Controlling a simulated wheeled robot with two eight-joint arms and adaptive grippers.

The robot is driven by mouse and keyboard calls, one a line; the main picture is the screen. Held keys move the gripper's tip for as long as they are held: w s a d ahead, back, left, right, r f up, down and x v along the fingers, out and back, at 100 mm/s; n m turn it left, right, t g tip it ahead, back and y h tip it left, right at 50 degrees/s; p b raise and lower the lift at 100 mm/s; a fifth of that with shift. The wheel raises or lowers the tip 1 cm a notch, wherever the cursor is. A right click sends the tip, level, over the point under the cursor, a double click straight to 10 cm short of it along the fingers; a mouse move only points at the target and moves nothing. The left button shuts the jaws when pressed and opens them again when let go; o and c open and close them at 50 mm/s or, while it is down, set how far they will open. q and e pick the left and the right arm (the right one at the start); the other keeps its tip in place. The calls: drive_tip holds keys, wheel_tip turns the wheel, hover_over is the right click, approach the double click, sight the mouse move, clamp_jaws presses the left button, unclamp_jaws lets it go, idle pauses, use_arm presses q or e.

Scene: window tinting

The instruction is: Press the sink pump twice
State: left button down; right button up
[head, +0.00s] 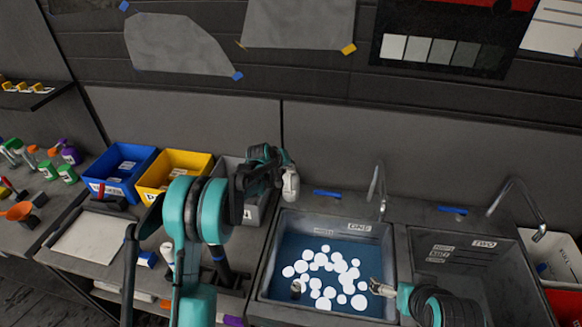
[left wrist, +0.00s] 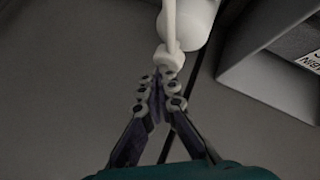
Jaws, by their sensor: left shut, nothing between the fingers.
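The white sink pump (head: 291,184) stands at the back left corner of sink one, by the wall. In the left wrist view its pump head (left wrist: 169,58) and pale body (left wrist: 196,22) show just beyond the fingertips. My left gripper (head: 268,166) is at the pump in the head view. In the left wrist view its fingers (left wrist: 164,88) are shut and empty, close to the pump head; I cannot tell whether they touch it. My right gripper (head: 381,288) is low over the right part of sink one; its jaw state is unclear.
Sink one (head: 388,250) holds blue water with white foam. Sink two (head: 470,262) is to the right. Taps (head: 377,185) rise behind the sinks. Blue (head: 122,172), yellow (head: 175,172) and grey (head: 222,172) bins line the wall to the left.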

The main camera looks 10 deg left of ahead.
use_arm(q)
drive_tip(key=shift+r+p, duration=0.7)
drive_tip(key=shift+r, duration=0.55)
drive_tip(key=shift+r, duration=0.15)
drive_tip(key=shift+r+p, duration=1.25)
drive_tip(key=shift+r, duration=1.15)
wheel_tip(320, 180, up, 4)
drive_tip(key=p, duration=0.3)
drive_tip(key=shift+f+p, duration=0.1)
drive_tip(key=shift+p, duration=0.25)
drive_tip(key=shift+f, duration=0.15)
